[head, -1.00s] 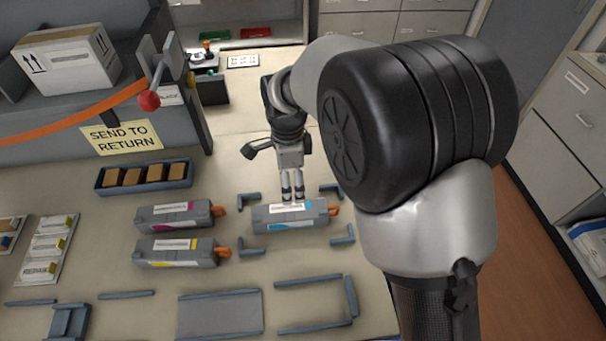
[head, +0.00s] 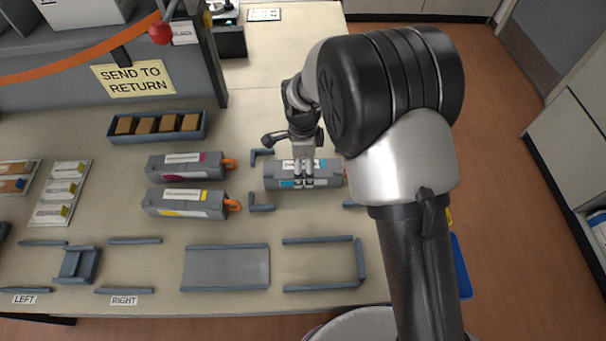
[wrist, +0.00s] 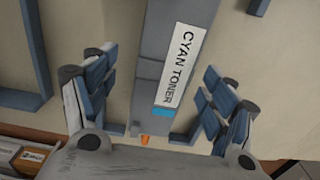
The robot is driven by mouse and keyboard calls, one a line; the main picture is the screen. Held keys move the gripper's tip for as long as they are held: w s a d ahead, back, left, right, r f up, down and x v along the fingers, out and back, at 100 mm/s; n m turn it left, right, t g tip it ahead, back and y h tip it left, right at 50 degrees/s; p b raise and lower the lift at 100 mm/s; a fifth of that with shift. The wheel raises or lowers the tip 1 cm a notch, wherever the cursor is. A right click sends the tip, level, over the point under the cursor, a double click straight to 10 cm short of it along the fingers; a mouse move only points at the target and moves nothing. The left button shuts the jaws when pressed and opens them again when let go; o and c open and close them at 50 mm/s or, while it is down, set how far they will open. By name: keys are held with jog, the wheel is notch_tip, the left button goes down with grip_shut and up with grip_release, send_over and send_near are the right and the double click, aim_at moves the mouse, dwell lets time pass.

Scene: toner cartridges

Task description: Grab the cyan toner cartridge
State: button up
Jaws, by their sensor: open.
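The cyan toner cartridge (head: 274,176) is a grey block with a cyan mark and an orange end tab. It lies on the table between blue-grey corner brackets. In the wrist view the cartridge (wrist: 158,70) shows a white label reading "CYAN TONER". My gripper (head: 304,183) is over the middle of the cartridge. In the wrist view my gripper (wrist: 160,95) is open, with one finger on each side of the cartridge and gaps between. The cartridge's right end is partly hidden by my arm in the head view.
A magenta cartridge (head: 190,166) and a yellow cartridge (head: 186,203) lie to the left. A blue-grey tray (head: 158,125) with several brown blocks is behind them. Corner brackets (head: 261,202) stand close around the cyan cartridge. A flat grey plate (head: 226,268) lies in front.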

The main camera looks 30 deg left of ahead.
aim_at(303, 168)
jog(key=f, duration=0.1)
jog(key=f+b, duration=0.1)
jog(key=f, duration=0.2)
jog(key=shift+w+a+f+b, duration=0.15)
jog(key=shift+w+f+b, duration=0.15)
jog(key=shift+f, duration=0.05)
jog(key=shift+r, duration=0.1)
jog(key=shift+c, duration=0.6)
jog(key=c, duration=1.6)
jog(key=shift+o, duration=0.2)
jog(key=shift+r, duration=0.1)
